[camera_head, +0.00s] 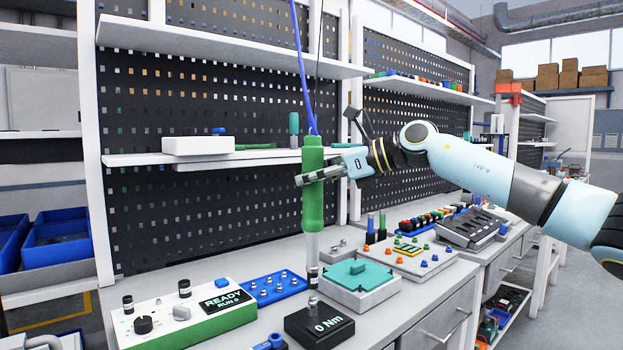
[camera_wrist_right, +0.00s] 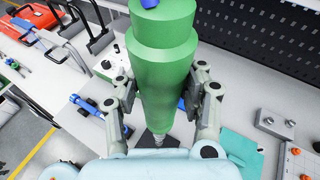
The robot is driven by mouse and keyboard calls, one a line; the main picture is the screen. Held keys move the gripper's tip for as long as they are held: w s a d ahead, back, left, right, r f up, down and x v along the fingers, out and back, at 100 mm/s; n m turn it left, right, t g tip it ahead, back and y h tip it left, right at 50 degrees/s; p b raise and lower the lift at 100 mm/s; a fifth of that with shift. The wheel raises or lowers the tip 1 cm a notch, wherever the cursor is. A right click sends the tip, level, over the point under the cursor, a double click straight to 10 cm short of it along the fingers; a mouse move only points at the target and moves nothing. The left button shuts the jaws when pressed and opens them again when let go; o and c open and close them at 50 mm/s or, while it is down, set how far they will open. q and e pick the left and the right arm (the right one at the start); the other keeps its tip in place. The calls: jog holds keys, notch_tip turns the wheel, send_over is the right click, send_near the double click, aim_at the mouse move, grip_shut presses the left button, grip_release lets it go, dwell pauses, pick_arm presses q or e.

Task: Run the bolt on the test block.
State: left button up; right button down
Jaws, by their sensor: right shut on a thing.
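My right gripper (camera_head: 319,174) is shut around the green body of a hanging power screwdriver (camera_head: 313,205), which points straight down. A blue cord runs up from its top. Its lower end is a grey shaft with a dark socket, just above or at the bolt (camera_head: 313,304); I cannot tell whether they touch. The bolt stands upright on the black test block (camera_head: 330,330), whose display reads "0 Nm". In the right wrist view the right gripper (camera_wrist_right: 160,125) has its fingers on either side of the green screwdriver (camera_wrist_right: 162,70). My left gripper is not in view.
A control box (camera_head: 185,315) reading "READY RUN 0" stands left of the block. A blue tray of fasteners (camera_head: 268,289) and a teal-topped fixture (camera_head: 357,275) stand behind the block. A shelf (camera_head: 240,160) crosses behind the screwdriver.

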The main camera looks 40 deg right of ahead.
aim_at(312, 199)
jog(key=shift+f+b, duration=0.9)
jog(key=shift+f, duration=0.2)
dwell(0.7)
jog(key=shift+f+b, duration=0.1)
jog(key=shift+b, duration=0.3)
jog(key=shift+f+b, duration=0.4)
jog(key=shift+f, duration=0.05)
jog(key=shift+f+b, duration=0.65)
dwell(1.7)
